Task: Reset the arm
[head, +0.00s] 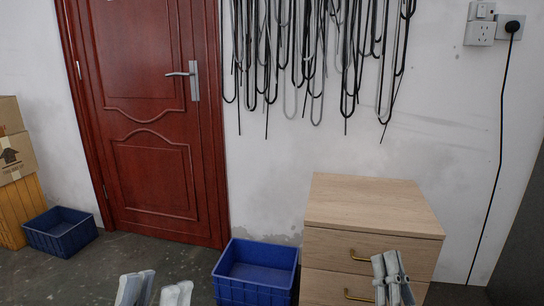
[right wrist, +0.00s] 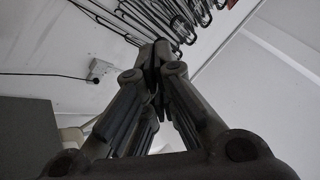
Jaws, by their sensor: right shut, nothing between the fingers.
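My left gripper (head: 156,288) shows at the bottom edge of the head view, left of centre. Its two grey fingers stand apart with nothing seen between them, and its base is cut off by the frame. My right gripper (head: 390,268) is at the lower right of the head view, in front of the wooden cabinet. Its fingers are together and hold nothing. In the right wrist view its dark fingers (right wrist: 158,55) point up and meet at the tips.
A pale wooden cabinet (head: 372,208) with brass handles stands against the wall behind my right gripper. Blue crates stand on the floor, one beside the cabinet (head: 256,290) and one (head: 60,244) near cardboard boxes (head: 14,145). A red door (head: 155,120) and hanging black cables (head: 300,50) are behind.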

